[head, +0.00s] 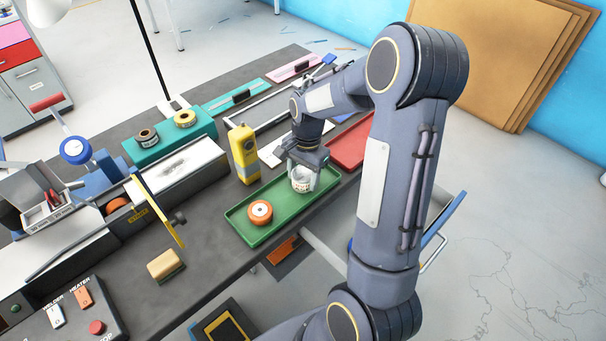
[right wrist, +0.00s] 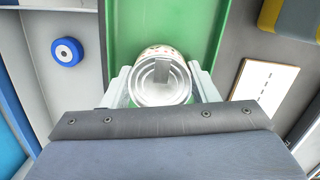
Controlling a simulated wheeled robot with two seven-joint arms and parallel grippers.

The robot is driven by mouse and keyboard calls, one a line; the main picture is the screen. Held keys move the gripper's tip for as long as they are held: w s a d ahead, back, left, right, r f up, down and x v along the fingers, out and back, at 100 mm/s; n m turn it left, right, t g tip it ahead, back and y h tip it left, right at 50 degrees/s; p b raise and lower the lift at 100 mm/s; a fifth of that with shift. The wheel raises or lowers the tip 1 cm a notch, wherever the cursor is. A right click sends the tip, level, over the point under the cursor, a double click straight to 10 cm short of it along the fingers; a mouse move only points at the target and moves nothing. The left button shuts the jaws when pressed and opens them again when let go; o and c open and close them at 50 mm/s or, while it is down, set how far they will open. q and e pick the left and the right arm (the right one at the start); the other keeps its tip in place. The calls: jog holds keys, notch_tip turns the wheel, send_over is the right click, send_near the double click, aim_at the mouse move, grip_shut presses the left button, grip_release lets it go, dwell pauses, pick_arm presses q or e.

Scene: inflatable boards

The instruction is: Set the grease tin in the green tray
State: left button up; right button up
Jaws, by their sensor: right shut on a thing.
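A pale tin with a printed side, the grease tin (head: 302,180), is between the fingers of my right gripper (head: 303,178). It is at the far right end of the green tray (head: 243,224). In the right wrist view the tin (right wrist: 160,84) shows its round metal lid between the two pale fingers, with the green tray (right wrist: 185,22) behind it. I cannot tell whether its base touches the tray floor. An orange roll (head: 260,212) lies in the left part of the tray. My left gripper is not in view.
A yellow instrument (head: 243,154) stands just behind the tray. A red tray (head: 351,146) lies to the right, beyond my gripper. A teal block with rolls (head: 174,139) and a sealing machine stand at left. A sponge-like block (head: 165,266) lies in front.

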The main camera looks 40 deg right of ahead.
aim_at(306, 171)
jog(key=shift+f, duration=0.2)
jog(key=o, duration=1)
jog(key=shift+r, duration=0.1)
notch_tip(306, 171, up, 12)
jog(key=d, duration=0.1)
jog(key=s+a+r+n+t+y, duration=0.2)
jog(key=s+a+n+t, duration=0.4)
jog(key=s+a+n, duration=0.7)
jog(key=s+a, duration=0.2)
jog(key=s, duration=0.3)
jog(key=shift+r, duration=0.25)
